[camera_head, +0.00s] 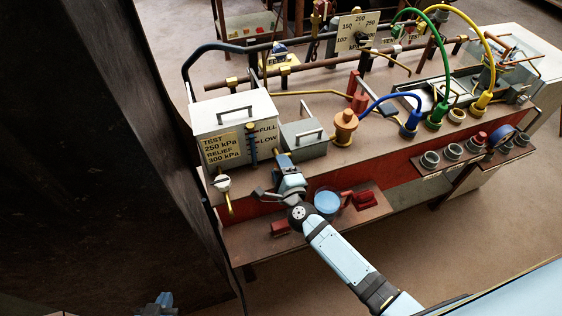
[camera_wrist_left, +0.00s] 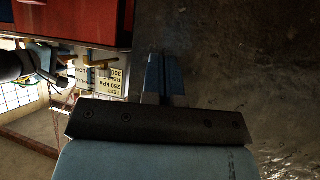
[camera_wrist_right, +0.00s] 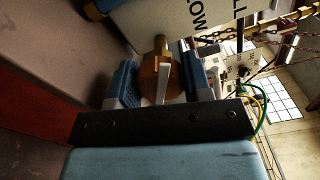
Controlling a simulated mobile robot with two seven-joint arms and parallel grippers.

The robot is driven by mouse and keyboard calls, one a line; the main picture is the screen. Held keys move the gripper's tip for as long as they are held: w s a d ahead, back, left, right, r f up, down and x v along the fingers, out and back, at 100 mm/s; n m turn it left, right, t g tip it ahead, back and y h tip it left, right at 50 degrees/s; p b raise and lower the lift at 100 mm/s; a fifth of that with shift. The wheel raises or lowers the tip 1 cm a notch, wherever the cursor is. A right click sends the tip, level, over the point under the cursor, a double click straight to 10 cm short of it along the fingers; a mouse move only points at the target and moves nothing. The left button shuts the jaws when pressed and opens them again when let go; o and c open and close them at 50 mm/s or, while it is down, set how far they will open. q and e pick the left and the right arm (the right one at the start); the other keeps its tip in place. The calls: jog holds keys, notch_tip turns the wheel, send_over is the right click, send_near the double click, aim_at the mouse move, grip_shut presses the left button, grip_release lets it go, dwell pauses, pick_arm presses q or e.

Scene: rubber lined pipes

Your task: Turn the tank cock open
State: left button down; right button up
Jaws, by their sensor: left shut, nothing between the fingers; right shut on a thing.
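The white tank (camera_head: 232,113) stands at the left end of the bench, with a FULL/LOW gauge (camera_head: 252,143) on its front. The tank cock is a brass body with a pale lever (camera_wrist_right: 163,78), close below the LOW lettering in the right wrist view. My right gripper (camera_head: 287,172) is at the tank's lower right front; its fingers (camera_wrist_right: 164,86) are shut on the tank cock, one on each side of it. In the head view the gripper mostly hides the cock. My left gripper (camera_head: 160,303) is low at the left, far from the tank; its fingers (camera_wrist_left: 162,78) are shut and empty.
A grey lidded box (camera_head: 304,138) stands right of the tank. A white-headed valve with a yellow tip (camera_head: 223,184) hangs at the tank's left front. A lower shelf (camera_head: 262,243) holds a blue round container (camera_head: 327,202) and red parts. A dark panel (camera_head: 90,130) fills the left.

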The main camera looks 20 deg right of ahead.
jog(key=shift+n+p, duration=0.45)
jog(key=shift+n, duration=0.45)
jog(key=shift+n+p, duration=0.4)
jog(key=shift+n, duration=0.7)
jog(key=shift+f+n, duration=0.1)
jog(key=shift+n, duration=0.9)
jog(key=o, duration=0.9)
jog(key=shift+s+f, duration=0.1)
jog(key=shift+s, duration=0.05)
